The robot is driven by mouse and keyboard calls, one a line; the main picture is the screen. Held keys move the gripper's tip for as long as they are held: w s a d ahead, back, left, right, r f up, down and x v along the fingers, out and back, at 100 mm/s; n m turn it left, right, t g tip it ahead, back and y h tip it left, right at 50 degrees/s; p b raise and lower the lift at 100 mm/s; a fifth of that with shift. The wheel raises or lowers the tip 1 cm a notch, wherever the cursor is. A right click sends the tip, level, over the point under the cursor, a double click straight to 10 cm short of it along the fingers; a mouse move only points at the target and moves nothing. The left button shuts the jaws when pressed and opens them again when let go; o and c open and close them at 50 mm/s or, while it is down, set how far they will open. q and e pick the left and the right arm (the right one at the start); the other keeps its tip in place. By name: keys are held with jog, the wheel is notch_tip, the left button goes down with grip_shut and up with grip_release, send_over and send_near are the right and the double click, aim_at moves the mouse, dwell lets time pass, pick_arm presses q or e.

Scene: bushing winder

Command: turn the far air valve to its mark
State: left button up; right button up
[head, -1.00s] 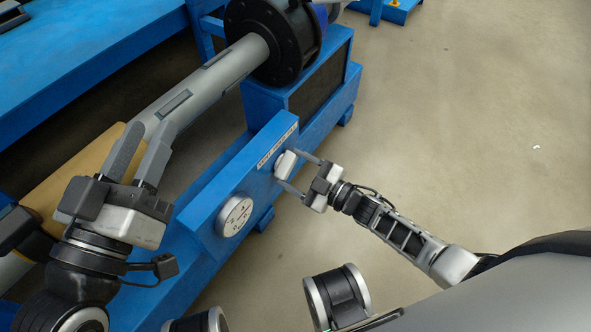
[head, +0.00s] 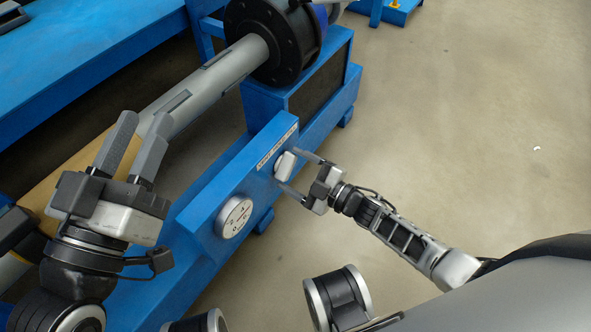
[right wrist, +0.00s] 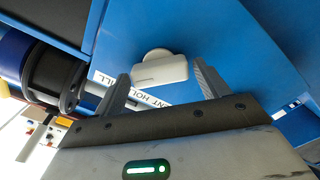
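The far air valve is a white knob (head: 285,164) on the sloping blue panel of the machine, below a printed label strip (head: 277,147). In the right wrist view the knob (right wrist: 160,70) sits between my finger lines, its flat bar lying nearly level. My right gripper (head: 300,172) is open, with one finger on either side of the knob. In the wrist view a small gap shows at each side. The mark itself cannot be made out; the label reads partly "HOLD".
A round white dial (head: 234,217) sits lower on the same blue panel (head: 205,205). The grey shaft (head: 225,72) with a black flange (head: 270,40) and a tan roll (head: 75,165) lies behind my left gripper. The floor to the right is clear.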

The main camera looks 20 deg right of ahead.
jog(key=shift+o, duration=0.6)
jog(key=shift+s+d+r, duration=0.1)
jog(key=shift+s+d, duration=0.1)
jog(key=shift+s, duration=0.05)
pick_arm(q)
jog(key=shift+s+d+f+n+g+y+p, duration=0.1)
jog(key=shift+s+f+n+g+y+p, duration=0.25)
jog(key=shift+f+n+g+p, duration=0.4)
jog(key=shift+s+d+f+n+g+y+p, duration=0.15)
jog(key=shift+s+f+n+g+y+p, duration=0.25)
jog(key=shift+f, duration=0.55)
jog(key=shift+s+d+f+n+g+y+p, duration=0.15)
jog(key=shift+s+f+n+g+p, duration=0.3)
jog(key=shift+f+g+p, duration=0.3)
pick_arm(e)
jog(key=v, duration=1.5)
jog(key=shift+d, duration=0.15)
pick_arm(q)
jog(key=shift+w+f, duration=0.1)
pick_arm(e)
jog(key=shift+s, duration=0.1)
